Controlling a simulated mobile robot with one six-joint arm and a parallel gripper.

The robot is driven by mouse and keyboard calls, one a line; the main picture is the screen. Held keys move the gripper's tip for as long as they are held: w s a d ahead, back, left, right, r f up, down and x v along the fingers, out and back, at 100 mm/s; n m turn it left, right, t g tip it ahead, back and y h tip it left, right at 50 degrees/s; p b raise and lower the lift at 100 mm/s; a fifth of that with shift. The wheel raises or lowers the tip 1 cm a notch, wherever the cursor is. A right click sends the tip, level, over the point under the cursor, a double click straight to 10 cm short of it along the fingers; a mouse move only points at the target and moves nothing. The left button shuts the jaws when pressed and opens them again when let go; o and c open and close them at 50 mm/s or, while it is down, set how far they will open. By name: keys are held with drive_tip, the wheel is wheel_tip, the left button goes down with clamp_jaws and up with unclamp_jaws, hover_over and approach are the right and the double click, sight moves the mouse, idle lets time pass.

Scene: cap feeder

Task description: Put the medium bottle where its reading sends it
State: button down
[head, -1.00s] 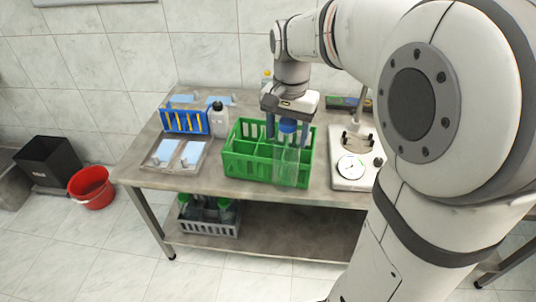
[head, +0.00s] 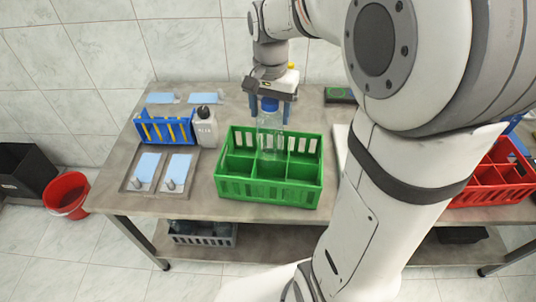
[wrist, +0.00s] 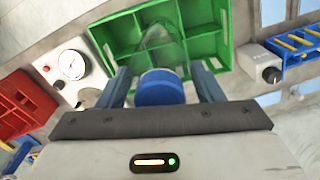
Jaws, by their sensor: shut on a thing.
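A clear bottle with a blue cap (head: 270,104) is held upright in my gripper (head: 271,102), whose fingers are shut on it at the cap. In the head view the bottle is over the back part of the green crate (head: 268,190), which is divided into several compartments. I cannot tell if its lower end is inside a compartment or above it. In the wrist view the blue cap (wrist: 159,88) sits between the two fingers (wrist: 165,90), with the clear body pointing toward the green crate (wrist: 115,42). The crate's front compartments look empty.
A red crate (head: 490,178) is at the right. The dial device (wrist: 72,65) shows in the wrist view. A red bucket (head: 66,194) is on the floor.

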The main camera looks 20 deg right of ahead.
wheel_tip(320, 180, down, 14)
drive_tip(key=shift+f+p, duration=0.1)
drive_tip(key=shift+p, duration=0.35)
drive_tip(key=shift+f, duration=0.2)
drive_tip(key=shift+c, duration=2)
unclamp_jaws()
wheel_tip(320, 180, up, 12)
drive_tip(key=shift+r+b, duration=0.15)
drive_tip(key=shift+b, duration=0.4)
drive_tip(key=n+t, duration=0.3)
drive_tip(key=n, duration=0.4)
approach(270, 151)
drive_tip(key=s, duration=0.8)
drive_tip(key=shift+s+d+r, duration=0.25)
drive_tip(key=shift+d+r, duration=0.1)
drive_tip(key=shift+d, duration=0.1)
